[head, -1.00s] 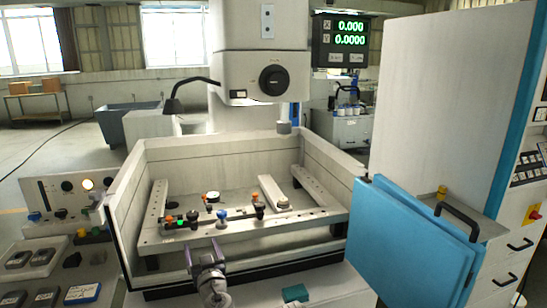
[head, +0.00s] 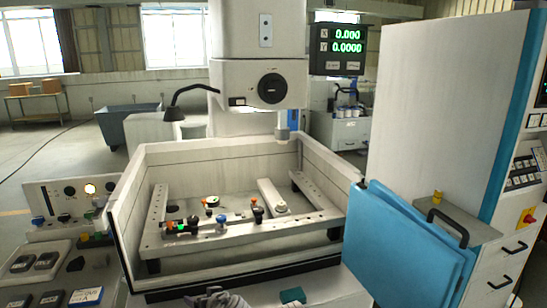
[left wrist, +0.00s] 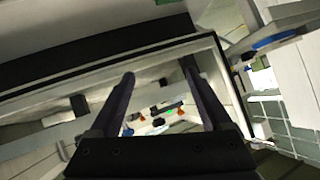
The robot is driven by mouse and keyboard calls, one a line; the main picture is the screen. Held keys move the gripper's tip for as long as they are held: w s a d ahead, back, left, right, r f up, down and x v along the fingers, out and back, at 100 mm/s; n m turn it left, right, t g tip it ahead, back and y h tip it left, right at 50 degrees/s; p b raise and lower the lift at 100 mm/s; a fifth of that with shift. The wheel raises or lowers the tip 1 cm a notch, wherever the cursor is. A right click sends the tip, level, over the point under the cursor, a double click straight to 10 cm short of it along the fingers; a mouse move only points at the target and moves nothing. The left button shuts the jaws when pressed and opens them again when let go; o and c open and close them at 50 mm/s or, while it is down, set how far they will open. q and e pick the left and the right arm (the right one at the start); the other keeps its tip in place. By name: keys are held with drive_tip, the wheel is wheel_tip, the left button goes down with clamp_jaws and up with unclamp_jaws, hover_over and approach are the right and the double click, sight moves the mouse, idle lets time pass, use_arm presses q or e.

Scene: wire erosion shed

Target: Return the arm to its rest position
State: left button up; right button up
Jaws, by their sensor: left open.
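My left gripper (head: 216,298) shows only in part at the bottom edge of the head view, in front of the machine's tank (head: 225,279). In the left wrist view the left gripper (left wrist: 158,78) has its two dark fingers apart, with nothing between them. Beyond the fingers, at a distance, are the work frame and small clamps inside the tank. My right gripper is in neither view.
The light work frame (head: 190,241) in the tank carries several small parts, among them a blue-topped one (head: 221,224). An open blue door (head: 405,240) stands right of the tank. A control panel (head: 66,192) and trays are at the left.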

use_arm(q)
drive_tip(key=s+d+f+m+g+h+p, duration=0.1)
drive_tip(key=s+d+f+m+g+h, duration=0.2)
drive_tip(key=s+d, duration=0.4)
drive_tip(key=s+d+f+m+g+h+p, duration=0.1)
drive_tip(key=s+d+f+m+g+h, duration=0.2)
drive_tip(key=s, duration=0.6)
drive_tip(key=d+m+g, duration=0.2)
drive_tip(key=d+g, duration=0.1)
drive_tip(key=shift+d+f+p, duration=0.35)
drive_tip(key=shift+d, duration=0.05)
